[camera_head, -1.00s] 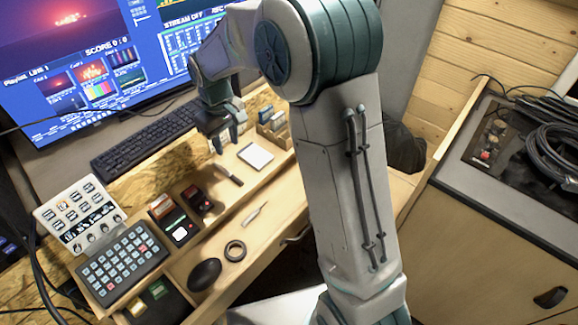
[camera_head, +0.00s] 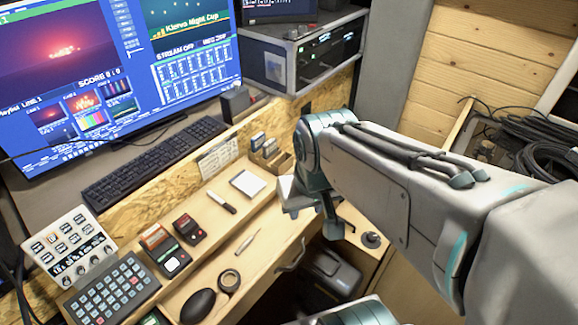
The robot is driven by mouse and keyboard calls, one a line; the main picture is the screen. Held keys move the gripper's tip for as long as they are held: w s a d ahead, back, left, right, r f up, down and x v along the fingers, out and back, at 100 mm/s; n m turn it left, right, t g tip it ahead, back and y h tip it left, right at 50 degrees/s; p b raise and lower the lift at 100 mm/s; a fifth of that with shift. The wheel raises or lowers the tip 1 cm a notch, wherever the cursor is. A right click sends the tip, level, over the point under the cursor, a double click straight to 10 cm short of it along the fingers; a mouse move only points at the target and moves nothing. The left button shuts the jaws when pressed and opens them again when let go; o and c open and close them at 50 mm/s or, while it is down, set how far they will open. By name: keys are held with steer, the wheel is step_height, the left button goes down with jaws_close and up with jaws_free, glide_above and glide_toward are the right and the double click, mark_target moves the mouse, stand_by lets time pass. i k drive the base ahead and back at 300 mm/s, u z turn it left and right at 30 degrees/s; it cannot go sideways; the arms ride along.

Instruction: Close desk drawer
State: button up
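The pale wooden desk front (camera_head: 262,268) carries a dark curved handle (camera_head: 292,258) on its face, toward the right end. This looks like the desk drawer's handle. The frame does not show clearly how far the drawer stands out. My gripper (camera_head: 332,228) hangs pointing down, just right of and a little above the handle in the picture, apparently apart from it. It is seen from the side and partly covered by its own wrist, so its finger gap is not clear. Nothing shows held in it.
A black mouse (camera_head: 198,306), a tape roll (camera_head: 229,281) and a screwdriver (camera_head: 247,242) lie near the front. A notepad (camera_head: 248,183), marker (camera_head: 221,202) and keypad (camera_head: 112,290) sit farther back. A dark case (camera_head: 332,275) stands below, right of the handle. A rack unit (camera_head: 300,55) stands behind.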

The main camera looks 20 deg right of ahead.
mark_target(280, 240)
steer(key=u, duration=1.6)
steer(key=k, duration=0.8)
steer(key=z, duration=0.85)
steer(key=i, duration=0.5)
steer(key=z, duration=0.05)
